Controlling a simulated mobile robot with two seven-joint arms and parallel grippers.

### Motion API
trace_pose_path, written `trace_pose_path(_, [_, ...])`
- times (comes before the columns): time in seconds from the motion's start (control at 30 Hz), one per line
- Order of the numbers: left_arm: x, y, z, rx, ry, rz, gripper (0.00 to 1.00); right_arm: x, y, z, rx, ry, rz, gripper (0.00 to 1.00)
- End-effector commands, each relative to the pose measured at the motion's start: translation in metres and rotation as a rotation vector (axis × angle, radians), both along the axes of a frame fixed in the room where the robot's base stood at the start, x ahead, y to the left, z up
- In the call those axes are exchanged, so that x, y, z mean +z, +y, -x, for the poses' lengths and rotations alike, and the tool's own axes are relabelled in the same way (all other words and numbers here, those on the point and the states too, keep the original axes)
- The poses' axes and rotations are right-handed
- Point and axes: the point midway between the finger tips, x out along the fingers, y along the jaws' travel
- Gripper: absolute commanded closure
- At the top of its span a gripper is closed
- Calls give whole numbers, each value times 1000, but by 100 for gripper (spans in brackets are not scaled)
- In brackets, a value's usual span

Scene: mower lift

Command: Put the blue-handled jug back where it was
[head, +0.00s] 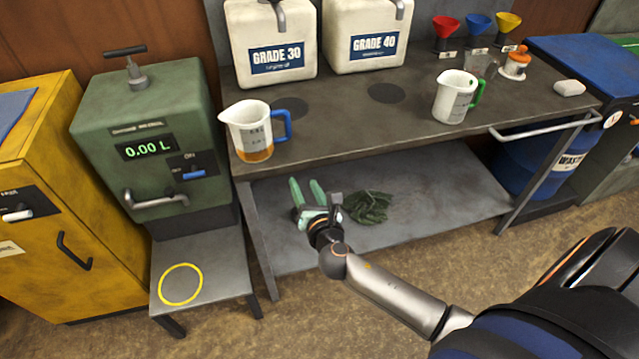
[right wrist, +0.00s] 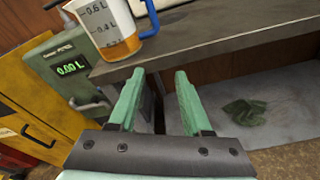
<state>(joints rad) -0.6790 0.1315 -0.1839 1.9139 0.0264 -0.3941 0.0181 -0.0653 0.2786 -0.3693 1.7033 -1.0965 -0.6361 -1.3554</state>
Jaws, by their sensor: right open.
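The blue-handled jug (head: 248,130) stands upright on the workbench (head: 340,122), near its front left corner. It is white with grey markings and holds some amber liquid at the bottom. In the right wrist view the jug (right wrist: 105,25) shows at the top, cut off by the frame. My right gripper (head: 305,182) is open and empty, in front of the bench and apart from the jug. Its green fingers (right wrist: 159,82) point toward the bench edge in the right wrist view. My left gripper is not in view.
A green-handled jug (head: 455,97) stands farther right. Two taps of oil tanks (head: 268,70) overhang the bench, with dark round marks below. A green dispenser (head: 150,140) reads 0.00 L; its low stand (head: 215,285) has a yellow ring.

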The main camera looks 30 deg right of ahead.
Motion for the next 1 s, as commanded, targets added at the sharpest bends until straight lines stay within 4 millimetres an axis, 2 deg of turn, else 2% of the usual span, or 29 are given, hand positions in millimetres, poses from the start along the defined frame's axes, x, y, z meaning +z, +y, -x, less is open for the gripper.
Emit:
trace_pose_path(0.03, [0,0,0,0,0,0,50,-28,7,21,-21,47,-211,51])
trace_pose_path(0.1, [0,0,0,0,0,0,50,-63,18,52,-83,104,-556,51])
trace_pose_path(0.2, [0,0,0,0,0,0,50,-103,36,101,-239,171,-1067,51])
trace_pose_path(0.3, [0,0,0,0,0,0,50,-129,54,147,-450,206,-1539,51])
trace_pose_path(0.4, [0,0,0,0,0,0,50,-141,68,185,-674,206,-1921,51])
trace_pose_path(0.5, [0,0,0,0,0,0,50,-146,76,211,-865,182,-2189,51])
trace_pose_path(0.6, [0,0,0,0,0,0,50,-147,80,225,-986,156,-2346,51])
trace_pose_path(0.7, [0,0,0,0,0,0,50,-147,82,230,-1041,142,-2410,51])
trace_pose_path(1.0, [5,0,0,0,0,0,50,-142,82,230,-1044,142,-2416,51])
